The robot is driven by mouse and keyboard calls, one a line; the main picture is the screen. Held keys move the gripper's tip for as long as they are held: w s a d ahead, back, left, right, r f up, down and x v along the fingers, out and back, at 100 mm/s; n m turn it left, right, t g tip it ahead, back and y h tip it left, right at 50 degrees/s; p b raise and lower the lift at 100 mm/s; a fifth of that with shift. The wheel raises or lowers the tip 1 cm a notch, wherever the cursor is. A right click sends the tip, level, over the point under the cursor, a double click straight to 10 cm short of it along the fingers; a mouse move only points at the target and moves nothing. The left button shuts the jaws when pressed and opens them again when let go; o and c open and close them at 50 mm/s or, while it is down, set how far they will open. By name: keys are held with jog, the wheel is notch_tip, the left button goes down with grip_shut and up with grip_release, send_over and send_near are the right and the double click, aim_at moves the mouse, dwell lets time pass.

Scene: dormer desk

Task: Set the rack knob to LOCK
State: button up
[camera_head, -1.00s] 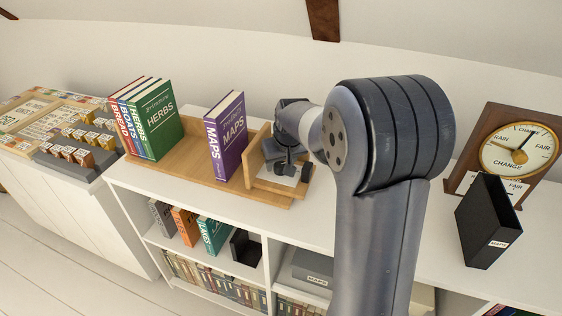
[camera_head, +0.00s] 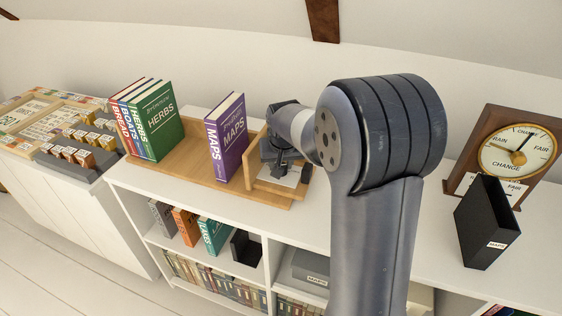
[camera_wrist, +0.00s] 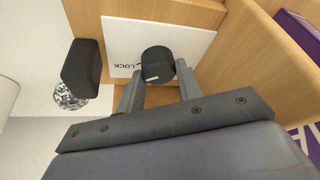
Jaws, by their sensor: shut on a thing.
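The rack knob (camera_wrist: 158,61) is a black round knob with a short white mark on it. It sits on a white plate (camera_wrist: 120,35) on the wooden rack (camera_head: 205,172). The word LOCK shows on the plate, upside down, just left of the knob in the wrist view. Any other label is hidden. My gripper (camera_wrist: 158,82) is shut on the knob, one finger on each side. In the head view my gripper (camera_head: 279,160) is at the rack's right end, and the knob is mostly hidden there. I cannot tell exactly where the white mark points.
A purple MAPS book (camera_head: 226,137) stands just left of the rack's end panel. Several books, HERBS (camera_head: 156,122) among them, stand at its left end. A black block (camera_wrist: 83,62) is beside the plate. A barometer (camera_head: 513,152) and black box (camera_head: 487,222) stand right.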

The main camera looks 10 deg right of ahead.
dwell(0.4)
jog(key=o, duration=1)
jog(key=v, duration=1)
jog(key=shift+s+r+p, duration=0.2)
jog(key=shift+r+p, duration=0.15)
jog(key=shift+p, duration=0.1)
jog(key=shift+a, duration=0.15)
jog(key=b+x, duration=0.1)
jog(key=x, duration=1)
jog(key=shift+r, duration=0.1)
